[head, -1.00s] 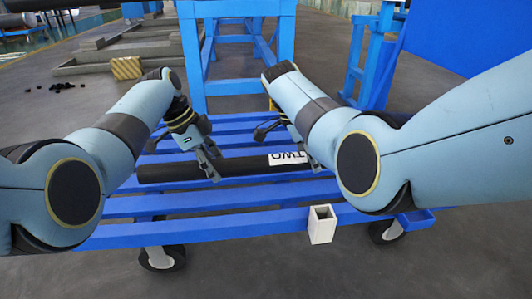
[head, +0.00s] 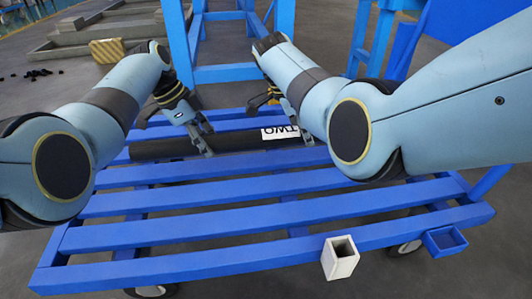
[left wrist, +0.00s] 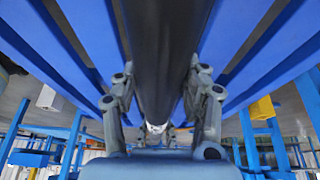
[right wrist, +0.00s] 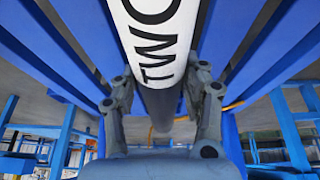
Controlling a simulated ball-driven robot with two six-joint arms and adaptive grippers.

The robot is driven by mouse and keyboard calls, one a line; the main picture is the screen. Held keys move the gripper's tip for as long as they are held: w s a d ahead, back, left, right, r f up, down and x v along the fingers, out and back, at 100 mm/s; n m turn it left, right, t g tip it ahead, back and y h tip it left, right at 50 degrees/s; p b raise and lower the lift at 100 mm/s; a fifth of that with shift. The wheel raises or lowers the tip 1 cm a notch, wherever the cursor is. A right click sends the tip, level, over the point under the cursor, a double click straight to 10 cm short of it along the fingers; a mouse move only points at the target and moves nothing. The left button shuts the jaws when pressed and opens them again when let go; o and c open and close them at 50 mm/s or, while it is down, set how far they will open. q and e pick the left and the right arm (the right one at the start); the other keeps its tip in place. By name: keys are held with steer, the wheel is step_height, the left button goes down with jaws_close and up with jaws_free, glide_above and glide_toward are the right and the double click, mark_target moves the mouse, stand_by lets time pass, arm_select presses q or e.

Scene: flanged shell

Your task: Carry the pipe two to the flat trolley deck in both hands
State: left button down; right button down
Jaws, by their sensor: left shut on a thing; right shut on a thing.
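Pipe two (head: 240,141) is a long dark pipe with a white "TWO" label (head: 281,132). It lies crosswise over the far part of the blue slatted trolley deck (head: 230,205); I cannot tell whether it touches the slats. My left gripper (head: 204,143) is shut on its left part, and the left wrist view shows the dark pipe (left wrist: 165,50) between the fingers. My right gripper (head: 300,130) is shut on it near the label, which shows large in the right wrist view (right wrist: 157,40). My right arm hides the pipe's right end.
A white square socket (head: 340,257) and a small blue pocket (head: 445,241) sit at the trolley's front edge. A blue frame (head: 222,74) stands behind the deck. A yellow-striped block (head: 104,51) lies on the floor at the far left. The deck's front slats are clear.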

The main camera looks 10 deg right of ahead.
steer(key=shift+w, duration=0.1)
stand_by(0.3)
